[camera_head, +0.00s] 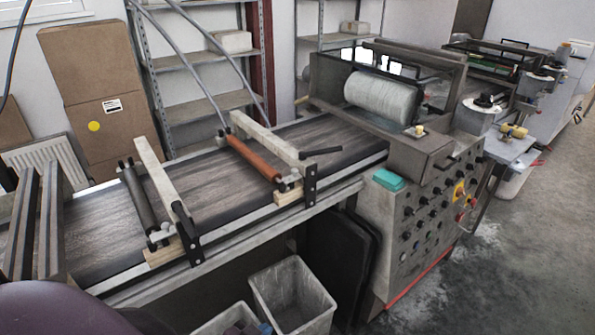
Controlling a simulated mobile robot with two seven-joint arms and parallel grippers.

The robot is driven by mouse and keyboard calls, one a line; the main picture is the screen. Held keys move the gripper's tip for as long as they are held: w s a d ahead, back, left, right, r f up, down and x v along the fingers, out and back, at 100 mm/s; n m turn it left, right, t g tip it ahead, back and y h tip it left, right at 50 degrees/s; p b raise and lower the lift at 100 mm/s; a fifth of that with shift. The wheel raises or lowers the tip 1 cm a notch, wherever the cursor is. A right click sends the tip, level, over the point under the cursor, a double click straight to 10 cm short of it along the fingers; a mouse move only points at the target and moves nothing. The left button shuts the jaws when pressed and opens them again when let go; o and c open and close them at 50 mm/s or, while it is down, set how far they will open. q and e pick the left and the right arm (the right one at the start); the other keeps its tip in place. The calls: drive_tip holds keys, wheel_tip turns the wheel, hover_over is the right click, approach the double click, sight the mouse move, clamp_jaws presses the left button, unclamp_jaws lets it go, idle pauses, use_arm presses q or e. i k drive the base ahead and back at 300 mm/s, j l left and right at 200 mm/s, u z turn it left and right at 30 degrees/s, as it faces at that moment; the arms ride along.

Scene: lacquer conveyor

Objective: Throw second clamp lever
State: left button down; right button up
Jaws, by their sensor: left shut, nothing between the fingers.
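Two clamps sit along the front edge of the conveyor. The left clamp has a pale crossbar (157,180) and a black lever (184,219) that slants close along the crossbar's front end, at a black bracket. The right clamp has a pale crossbar (265,140) and a black lever (321,151) that sticks out to the right, apart from the crossbar, over its black bracket (310,185). A dark purple rounded part at the lower left looks like my left arm. My left gripper is shut and away from both levers; its fingertips are hard to make out. My right gripper is not in view.
The grey conveyor belt (205,185) runs to a machine with a pale roller (382,97). A dark roller (138,195) and an orange roller (253,158) lie by the clamps. Dark upright slats (48,220) stand at left. A grey bin (293,297) stands below.

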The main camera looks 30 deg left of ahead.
sight(320, 152)
drive_tip(key=u, duration=1.05)
drive_tip(key=l+u, duration=0.2)
drive_tip(key=u, duration=0.15)
drive_tip(key=i+l+u, duration=0.1)
drive_tip(key=u, duration=0.25)
drive_tip(key=l+u, duration=0.25)
drive_tip(key=u, duration=0.15)
drive_tip(key=l+u, duration=0.25)
drive_tip(key=l, duration=0.15)
drive_tip(key=k+l+u, duration=0.15)
drive_tip(key=l+u, duration=0.15)
drive_tip(key=l, duration=0.1)
